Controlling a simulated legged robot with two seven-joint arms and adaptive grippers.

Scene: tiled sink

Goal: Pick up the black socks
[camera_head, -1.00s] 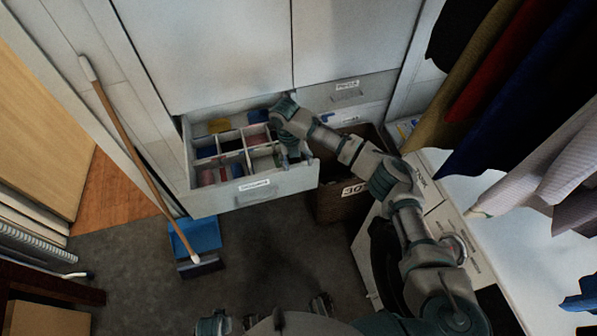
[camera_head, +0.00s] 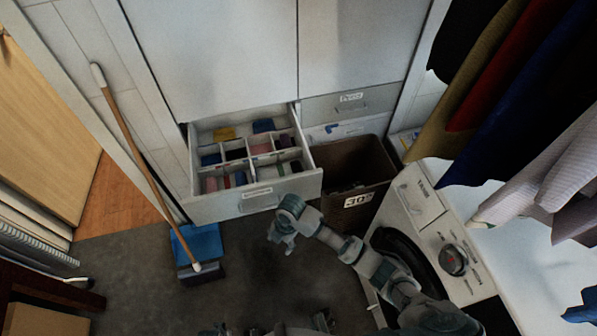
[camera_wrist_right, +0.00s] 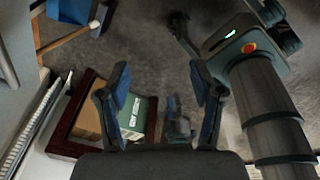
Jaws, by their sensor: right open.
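The open drawer (camera_head: 215,207) below the cabinet is divided into compartments with folded, coloured cloth items. A dark item that looks like the black socks (camera_head: 236,154) lies in a middle compartment; it is small and dim, so I cannot be certain. My right gripper (camera_head: 281,243) is outside the drawer, in front of and below its front panel, over the dark floor. In the right wrist view its two blue-padded fingers (camera_wrist_right: 164,85) are spread apart with nothing between them.
A brown bin (camera_head: 340,165) stands right of the drawer. A washing machine (camera_head: 420,210) is at the right, below hanging clothes (camera_head: 500,80). A broom (camera_head: 140,160) leans at the left near a blue dustpan (camera_head: 200,240).

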